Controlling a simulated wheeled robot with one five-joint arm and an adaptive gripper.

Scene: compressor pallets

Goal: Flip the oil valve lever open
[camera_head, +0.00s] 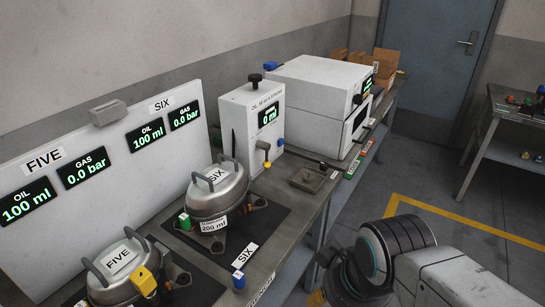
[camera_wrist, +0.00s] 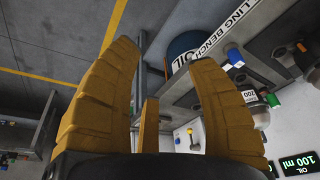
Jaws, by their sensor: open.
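The white oil box (camera_head: 238,125) stands on the bench behind the compressors, with a lit display. A short lever with a yellow end (camera_head: 266,162) hangs down from its front. In the wrist view a small yellow-ended lever (camera_wrist: 189,131) shows beyond the fingers, on a white surface near a blue knob. In the head view my arm is at the lower right, over the floor beside the bench, and the fingers are mostly hidden.
Two round compressors, SIX (camera_head: 217,193) and FIVE (camera_head: 125,270), sit on the bench before a white display panel (camera_head: 95,150). A white machine (camera_head: 318,105) and brown boxes (camera_head: 385,62) stand further back. A second table (camera_head: 510,125) is at the right. The floor between is clear.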

